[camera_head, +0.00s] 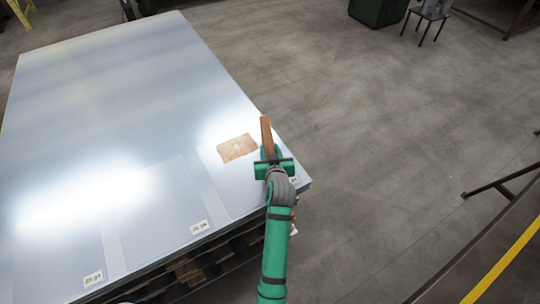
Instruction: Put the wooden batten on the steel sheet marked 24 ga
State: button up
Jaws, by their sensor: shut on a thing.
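My gripper (270,156) is shut on the wooden batten (266,134), a narrow brown strip pointing away from me. They are over the right edge of the steel sheets (120,90); I cannot tell whether the batten touches the steel. Small white labels lie along the near edge: one at left (93,279), one in the middle (199,227), and one at right (293,180) partly hidden by my arm. The print is too small to read surely, so I cannot tell which sheet is 24 ga.
A tan rectangular patch (238,148) lies on the steel just left of the batten. The sheets rest on a dark rack (190,270) with wood pieces below. Concrete floor is open to the right. A dark, yellow-striped surface (495,270) is at lower right.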

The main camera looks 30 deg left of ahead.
jog(key=shift+w+a+f, duration=0.1)
jog(key=shift+w+f, duration=0.2)
jog(key=shift+w, duration=0.05)
jog(key=f, duration=0.3)
jog(key=shift+w+f, duration=0.25)
jog(key=shift+w, duration=0.05)
jog(key=shift+s+a, duration=0.2)
jog(key=shift+a, duration=0.05)
jog(key=shift+w+d+f, duration=0.1)
jog(key=shift+d, duration=0.15)
jog(key=o, duration=1.2)
jog(key=v, duration=1.2)
